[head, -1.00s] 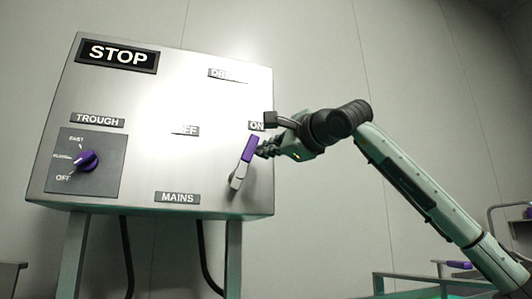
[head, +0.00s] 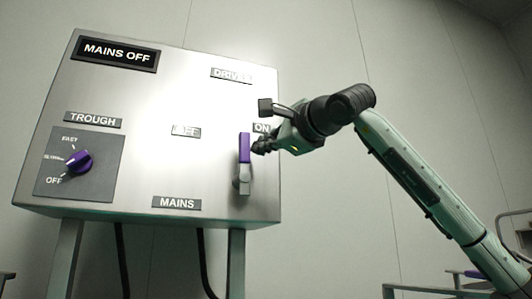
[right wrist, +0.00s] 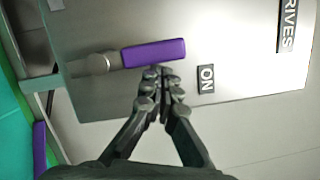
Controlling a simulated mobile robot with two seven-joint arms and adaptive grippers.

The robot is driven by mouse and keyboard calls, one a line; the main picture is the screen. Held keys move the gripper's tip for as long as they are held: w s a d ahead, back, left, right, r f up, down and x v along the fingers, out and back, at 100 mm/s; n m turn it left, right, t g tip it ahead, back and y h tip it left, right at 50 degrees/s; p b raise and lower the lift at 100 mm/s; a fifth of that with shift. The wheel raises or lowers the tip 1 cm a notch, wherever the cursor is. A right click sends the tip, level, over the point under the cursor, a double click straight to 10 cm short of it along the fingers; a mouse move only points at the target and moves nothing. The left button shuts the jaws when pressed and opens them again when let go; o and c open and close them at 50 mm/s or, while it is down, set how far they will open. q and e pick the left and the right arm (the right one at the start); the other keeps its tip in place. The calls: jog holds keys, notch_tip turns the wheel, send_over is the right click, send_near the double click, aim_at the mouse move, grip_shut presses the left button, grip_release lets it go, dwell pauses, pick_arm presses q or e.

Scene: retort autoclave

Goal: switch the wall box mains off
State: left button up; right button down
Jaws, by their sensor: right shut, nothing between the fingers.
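The wall box (head: 140,165) is a grey metal cabinet on legs; its display (head: 116,53) reads MAINS OFF. The mains lever (head: 244,150), with a purple grip and grey pivot, points straight up between the OFF label (head: 186,131) and the ON label (head: 262,127). In the right wrist view the lever's purple grip (right wrist: 153,53) lies just ahead of my right fingertips. My right gripper (head: 262,146) is shut and empty, at the ON side of the grip, touching or nearly touching it. My left gripper is not in view.
A purple trough knob (head: 79,161) sits on a dark plate at the box's left, below the TROUGH label (head: 93,120). A plain wall stands behind; a pale rail (head: 455,291) is at lower right.

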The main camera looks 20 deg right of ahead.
aim_at(243, 140)
jog(key=shift+s+a+r, duration=0.1)
jog(key=shift+a+r, duration=0.1)
jog(key=shift+a, duration=0.3)
jog(key=shift+s+a+r, duration=0.1)
jog(key=shift+a+r, duration=0.05)
jog(key=shift+a, duration=0.9)
jog(key=shift+a+f, duration=0.1)
jog(key=shift+a, duration=0.45)
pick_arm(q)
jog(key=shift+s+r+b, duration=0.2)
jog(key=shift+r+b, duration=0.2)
pick_arm(e)
jog(key=shift+a+f, duration=0.25)
jog(key=shift+a, duration=0.7)
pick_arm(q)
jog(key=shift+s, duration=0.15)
